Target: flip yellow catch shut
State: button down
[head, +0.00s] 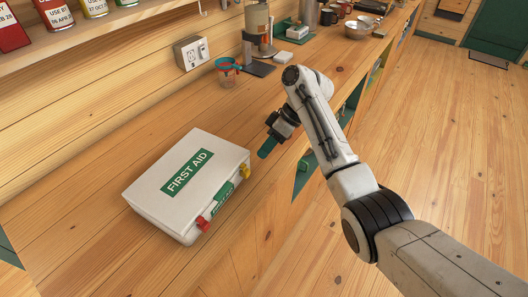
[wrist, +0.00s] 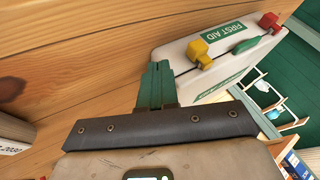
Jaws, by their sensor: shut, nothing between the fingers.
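The white first aid case (head: 150,185) lies flat on the wooden counter, its lid down. A yellow catch (head: 244,171) is on its front side near the right corner, and a red catch (head: 203,223) is at the other end. In the wrist view the yellow catch (wrist: 201,53) sticks out from the case's side; I cannot tell whether it is fastened. The red catch (wrist: 269,22) is farther off there. My gripper (head: 266,148) has green fingers, shut together and empty. It is just right of the case, apart from the yellow catch. It also shows in the wrist view (wrist: 157,70).
A green handle (wrist: 246,46) sits between the catches. A measuring cup (head: 227,72) and a coffee machine (head: 258,35) stand farther back on the counter. A shelf with tins (head: 55,14) is at upper left. The counter left of the case is clear.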

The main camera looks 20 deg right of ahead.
jog(key=v, duration=0.8)
jog(key=shift+b, duration=0.35)
jog(key=shift+d, duration=0.15)
